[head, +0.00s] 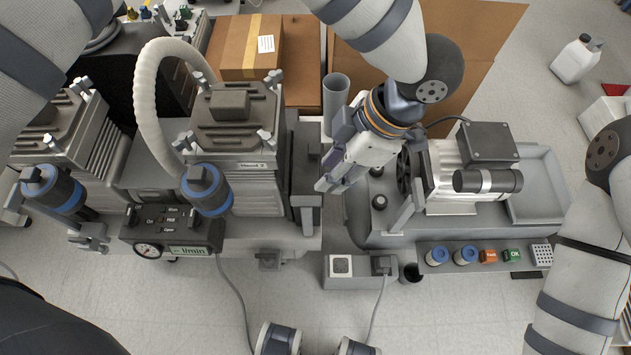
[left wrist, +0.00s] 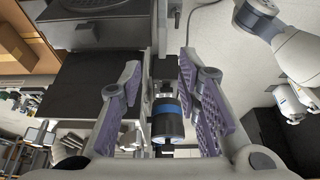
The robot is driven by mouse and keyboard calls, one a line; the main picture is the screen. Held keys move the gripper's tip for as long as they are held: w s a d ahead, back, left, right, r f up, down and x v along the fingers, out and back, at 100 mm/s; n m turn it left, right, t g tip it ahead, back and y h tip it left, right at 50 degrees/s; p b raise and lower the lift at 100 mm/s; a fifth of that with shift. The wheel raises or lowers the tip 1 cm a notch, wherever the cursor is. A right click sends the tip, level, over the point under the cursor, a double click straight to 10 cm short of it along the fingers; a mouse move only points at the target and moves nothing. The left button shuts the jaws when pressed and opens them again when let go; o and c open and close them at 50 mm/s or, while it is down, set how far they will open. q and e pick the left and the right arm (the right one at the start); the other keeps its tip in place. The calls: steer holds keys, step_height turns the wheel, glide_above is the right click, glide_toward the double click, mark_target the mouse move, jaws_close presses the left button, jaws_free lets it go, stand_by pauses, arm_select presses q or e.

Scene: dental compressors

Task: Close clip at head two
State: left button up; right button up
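Head two (head: 235,115) is the ribbed grey compressor head left of centre in the head view, with a label that seems to read "Head 2". Small metal clips stand at its corners, including a front right clip (head: 266,138) and a back right clip (head: 273,79). I cannot tell which clip is open. My left gripper (head: 333,160) is right of head two, apart from it, and its fingers point left. In the left wrist view its purple-padded fingers (left wrist: 160,105) are spread with nothing gripped; a blue-banded cylinder (left wrist: 168,120) shows beyond them. My right gripper is out of view.
A second ribbed head (head: 65,135) stands at far left. A white hose (head: 150,100) arches beside head two. A control box with gauge (head: 165,230) sits in front. A motor unit (head: 465,175) stands right of my left gripper. A grey cup (head: 335,95) and cardboard box (head: 245,45) are behind.

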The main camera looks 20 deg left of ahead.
mark_target(306, 198)
arm_select(q)
steer(key=x, duration=1)
steer(key=shift+s+a+f+b, duration=0.2)
steer(key=shift+s+b, duration=0.1)
steer(key=shift+b, duration=0.05)
jaws_close()
